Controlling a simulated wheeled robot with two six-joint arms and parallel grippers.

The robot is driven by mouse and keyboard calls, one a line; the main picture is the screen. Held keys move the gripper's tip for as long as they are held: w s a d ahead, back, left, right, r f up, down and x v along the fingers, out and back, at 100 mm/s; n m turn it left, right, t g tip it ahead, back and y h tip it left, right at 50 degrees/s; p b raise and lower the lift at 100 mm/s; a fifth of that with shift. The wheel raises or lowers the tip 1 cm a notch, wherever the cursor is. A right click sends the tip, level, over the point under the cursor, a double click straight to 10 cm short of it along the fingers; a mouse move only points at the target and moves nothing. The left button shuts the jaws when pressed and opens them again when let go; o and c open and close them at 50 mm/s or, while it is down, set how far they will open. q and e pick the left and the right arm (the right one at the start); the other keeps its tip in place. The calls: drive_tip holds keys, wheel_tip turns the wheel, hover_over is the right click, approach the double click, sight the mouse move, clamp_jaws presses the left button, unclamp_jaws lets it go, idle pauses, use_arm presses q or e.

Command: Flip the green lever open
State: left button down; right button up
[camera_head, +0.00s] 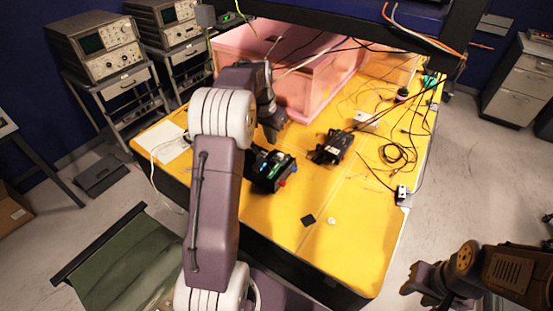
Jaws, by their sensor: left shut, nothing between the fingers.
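A small black device (265,182) with blue, green and red parts sits on the yellow table, just below my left gripper. The green lever is too small to make out for certain; a green patch shows on top of this device. My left gripper (273,131) is shut and empty, pointing down just above and behind the device. I cannot tell whether it touches the device. My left arm hides the table to the device's left. My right gripper (424,288) is at the lower right, off the table, and its fingers are not clear.
The yellow table (350,225) has a pink foam enclosure (318,88) at its back. Another black device (332,147) lies right of the first. Loose cables (398,153) spread over the right side. A small black square (308,220) and a white disc lie in front.

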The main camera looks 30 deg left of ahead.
sight(278, 165)
use_arm(q)
drive_tip(key=p+x, duration=0.3)
drive_tip(key=x, duration=1)
drive_tip(key=shift+s+d+f, duration=0.15)
drive_tip(key=shift+d, duration=0.05)
drive_tip(key=shift+f, duration=0.1)
drive_tip(key=shift+f+b, duration=0.65)
drive_tip(key=shift+f, duration=0.1)
drive_tip(key=shift+w+r+p, duration=0.25)
drive_tip(key=shift+r+p, duration=0.1)
drive_tip(key=shift+s, duration=0.1)
